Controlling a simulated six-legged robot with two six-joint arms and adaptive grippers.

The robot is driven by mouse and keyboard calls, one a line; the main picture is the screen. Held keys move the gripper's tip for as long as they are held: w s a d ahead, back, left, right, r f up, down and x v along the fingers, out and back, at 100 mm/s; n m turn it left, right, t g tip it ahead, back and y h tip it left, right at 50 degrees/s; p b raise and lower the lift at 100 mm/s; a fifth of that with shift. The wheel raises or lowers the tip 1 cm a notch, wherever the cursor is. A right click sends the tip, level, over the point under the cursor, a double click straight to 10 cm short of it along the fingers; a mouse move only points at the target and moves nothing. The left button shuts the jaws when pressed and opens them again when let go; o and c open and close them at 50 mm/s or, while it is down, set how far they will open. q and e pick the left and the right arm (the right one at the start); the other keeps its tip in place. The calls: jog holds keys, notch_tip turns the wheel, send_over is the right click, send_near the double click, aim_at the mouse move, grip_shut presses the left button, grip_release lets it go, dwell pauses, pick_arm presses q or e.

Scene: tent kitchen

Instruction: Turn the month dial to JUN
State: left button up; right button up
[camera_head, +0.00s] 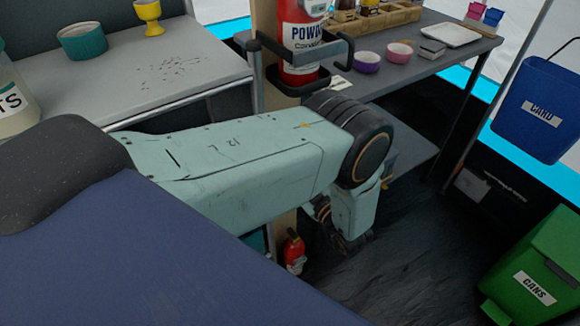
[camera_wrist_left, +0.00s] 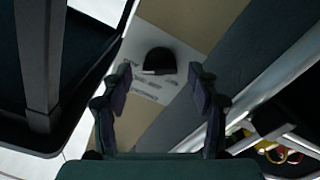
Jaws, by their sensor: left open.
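A dark, rounded knob (camera_wrist_left: 158,60), which looks like the month dial, sits on a pale plate (camera_wrist_left: 150,92) with small print on a tan board. The print is too blurred to read, so I cannot tell which month the dial points at. My left gripper (camera_wrist_left: 160,80) is open, with one finger on each side of the view and the knob between and beyond the fingertips. No contact shows. In the head view my left gripper (camera_head: 348,242) hangs low beside the tan post, mostly hidden by its own arm. The dial is hidden there. My right gripper is not in view.
A red extinguisher (camera_head: 300,38) stands in a black bracket on the tan post (camera_head: 264,50). A grey counter (camera_head: 175,72) is at left, a shelf with bowls (camera_head: 367,62) behind. A small extinguisher (camera_head: 294,252) is low down. Blue (camera_head: 540,108) and green (camera_head: 540,270) bins are at right.

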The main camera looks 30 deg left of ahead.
pick_arm(q)
jog(key=shift+w+a, duration=0.1)
jog(key=shift+a, duration=0.1)
jog(key=shift+d, duration=0.15)
jog(key=c, duration=1.2)
